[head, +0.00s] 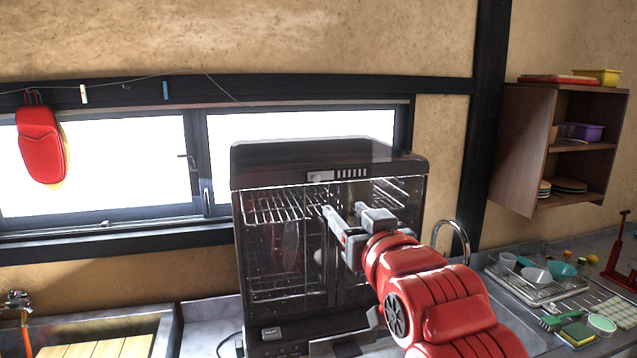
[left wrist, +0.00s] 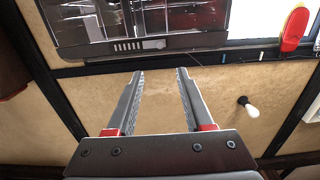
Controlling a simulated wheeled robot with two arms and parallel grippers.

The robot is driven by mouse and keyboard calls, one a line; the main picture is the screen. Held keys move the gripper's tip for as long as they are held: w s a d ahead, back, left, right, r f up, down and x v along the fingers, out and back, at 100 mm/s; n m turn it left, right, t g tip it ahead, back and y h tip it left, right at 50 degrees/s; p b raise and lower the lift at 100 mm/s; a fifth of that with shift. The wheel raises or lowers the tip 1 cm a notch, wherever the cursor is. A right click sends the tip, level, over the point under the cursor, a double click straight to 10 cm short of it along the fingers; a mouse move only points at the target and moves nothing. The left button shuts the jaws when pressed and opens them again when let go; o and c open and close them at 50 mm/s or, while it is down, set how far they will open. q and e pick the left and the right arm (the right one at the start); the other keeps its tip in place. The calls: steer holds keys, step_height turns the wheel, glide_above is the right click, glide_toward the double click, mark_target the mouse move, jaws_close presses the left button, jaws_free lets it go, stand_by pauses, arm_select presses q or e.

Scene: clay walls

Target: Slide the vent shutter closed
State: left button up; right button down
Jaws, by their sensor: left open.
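The vent shutter is on the top front band of a black glass-doored appliance (head: 405,172). In the head view it has a grey sliding tab (head: 320,176) at the left and a row of pale slots (head: 352,172) uncovered to its right. The wrist view sees it turned over, with the tab (left wrist: 153,44) right of the slots (left wrist: 128,46). My left gripper (head: 345,209) is open and empty, in front of the appliance and lower than the vent in the head view. Its two fingers (left wrist: 160,74) are apart and do not appear to touch the vent. My right gripper is not in view.
A sink (head: 170,335) is at lower left. A wooden wall shelf (head: 520,150) hangs at right. A red mitt (head: 40,145) hangs by the windows behind.

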mark_target(317, 180)
arm_select(q)
steer(key=p+x, duration=0.6)
steer(key=x, duration=1)
steer(key=shift+w, duration=0.15)
steer(key=shift+w+a, duration=0.15)
steer(key=shift+w, duration=0.35)
steer(key=shift+f, duration=0.1)
jaws_close()
